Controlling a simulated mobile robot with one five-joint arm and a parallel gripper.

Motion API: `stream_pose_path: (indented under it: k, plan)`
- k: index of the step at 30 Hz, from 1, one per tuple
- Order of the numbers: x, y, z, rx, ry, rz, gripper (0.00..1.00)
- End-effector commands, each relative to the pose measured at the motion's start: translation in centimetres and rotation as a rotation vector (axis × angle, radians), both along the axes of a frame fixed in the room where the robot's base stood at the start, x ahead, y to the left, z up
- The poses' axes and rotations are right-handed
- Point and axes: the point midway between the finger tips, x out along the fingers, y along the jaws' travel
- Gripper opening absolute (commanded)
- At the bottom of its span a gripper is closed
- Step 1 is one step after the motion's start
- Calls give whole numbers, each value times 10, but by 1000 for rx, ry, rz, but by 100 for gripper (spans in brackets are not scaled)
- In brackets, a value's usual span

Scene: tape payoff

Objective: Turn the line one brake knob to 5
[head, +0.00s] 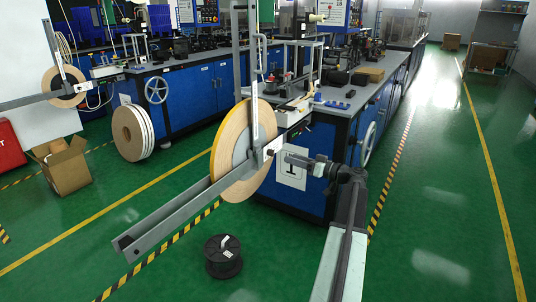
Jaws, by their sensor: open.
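The line one payoff holds a large tan tape reel (232,165) on a grey frame (175,212) in front of a blue machine. The brake knob seems to be the small dark part with a white plate (273,147) at the reel's hub; its setting is too small to read. My gripper (287,159) is open, just right of and slightly below the hub, pointing toward it. I cannot tell whether the jaws touch or surround the knob. A white sign with a sideways 1 (291,178) is on the blue cabinet behind my gripper, partly covered by it.
A black spool (223,257) lies on the green floor below the frame. A second payoff reel (64,87), a standing tape roll (132,133) and a cardboard box (62,166) are at left. The aisle floor (440,180) at right is clear.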

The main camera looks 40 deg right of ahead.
Motion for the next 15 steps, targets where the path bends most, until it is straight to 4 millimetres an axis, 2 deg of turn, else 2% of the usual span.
stream_pose_path:
  k: [4,12,15]
  plan:
    - [17,6,0,0,1,8,47]
    - [69,21,0,1,1,15,47]
    - [80,24,0,1,1,16,47]
